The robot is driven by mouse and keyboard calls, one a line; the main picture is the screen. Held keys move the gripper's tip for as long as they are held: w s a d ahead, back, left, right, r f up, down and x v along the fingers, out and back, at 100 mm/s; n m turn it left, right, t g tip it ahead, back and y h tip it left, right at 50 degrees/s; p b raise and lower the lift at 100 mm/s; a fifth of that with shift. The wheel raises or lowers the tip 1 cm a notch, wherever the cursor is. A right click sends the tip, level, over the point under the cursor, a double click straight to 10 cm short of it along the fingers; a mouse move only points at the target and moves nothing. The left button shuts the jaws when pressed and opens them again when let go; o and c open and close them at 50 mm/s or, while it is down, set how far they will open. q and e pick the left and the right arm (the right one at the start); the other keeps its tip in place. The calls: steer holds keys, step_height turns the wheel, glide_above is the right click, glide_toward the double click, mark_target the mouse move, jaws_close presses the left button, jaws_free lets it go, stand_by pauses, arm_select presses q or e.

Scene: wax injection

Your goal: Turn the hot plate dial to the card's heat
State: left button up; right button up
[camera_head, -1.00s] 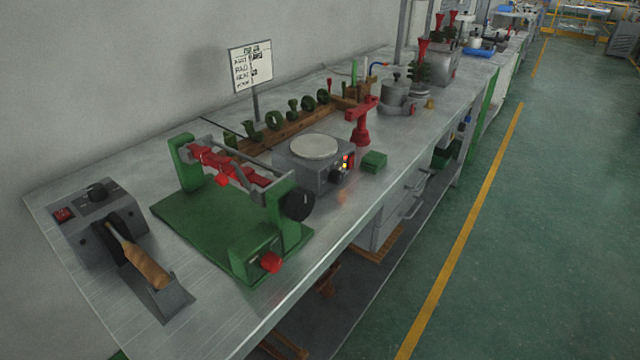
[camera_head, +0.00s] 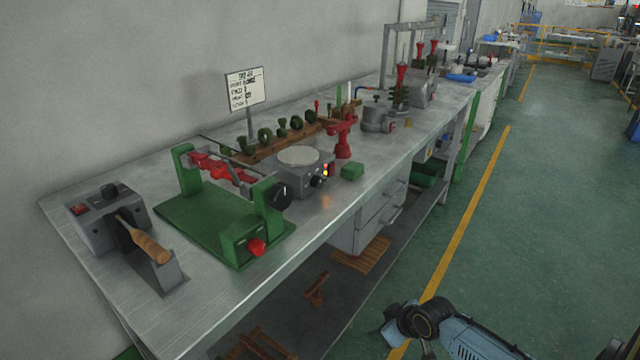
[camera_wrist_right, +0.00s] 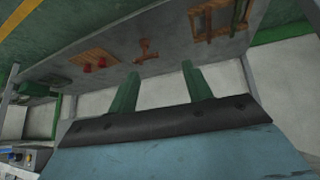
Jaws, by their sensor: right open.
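The grey hot plate (camera_head: 290,180) with its pale round top stands mid-bench. Its small dark dial (camera_head: 317,182) is on the front face beside lit indicators; its pointer is too small to read. The white card (camera_head: 244,89) stands on a post behind it, its handwriting too small to read surely. My right gripper (camera_head: 392,332) is low over the aisle, in front of and well below the bench top, far from the dial. In the right wrist view its two green fingers (camera_wrist_right: 158,82) are apart with nothing between them. My left gripper is out of view.
A green fixture (camera_head: 200,215) with a large black knob stands left of the hot plate. A grey device with a wooden handle (camera_head: 150,247) is far left. Drawers (camera_head: 375,220) hang below the bench edge.

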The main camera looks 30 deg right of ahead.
steer(key=w+d+r+n+t+y, duration=0.1)
steer(key=w+d+r+t, duration=0.1)
steer(key=w+r, duration=0.5)
steer(key=w+d+r+t+y, duration=0.1)
steer(key=w+r, duration=0.2)
steer(key=r, duration=0.7)
steer(key=n+t+y, duration=0.2)
steer(key=n+t, duration=0.1)
glide_toward(321, 183)
steer(key=b+x, duration=0.1)
steer(key=x, duration=0.6)
steer(key=shift+b, duration=0.4)
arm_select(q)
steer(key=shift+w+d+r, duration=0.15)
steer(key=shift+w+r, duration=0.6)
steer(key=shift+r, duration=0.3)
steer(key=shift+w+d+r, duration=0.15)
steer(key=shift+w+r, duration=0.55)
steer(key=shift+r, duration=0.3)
arm_select(e)
steer(key=shift+x, duration=0.85)
steer(key=c, duration=1)
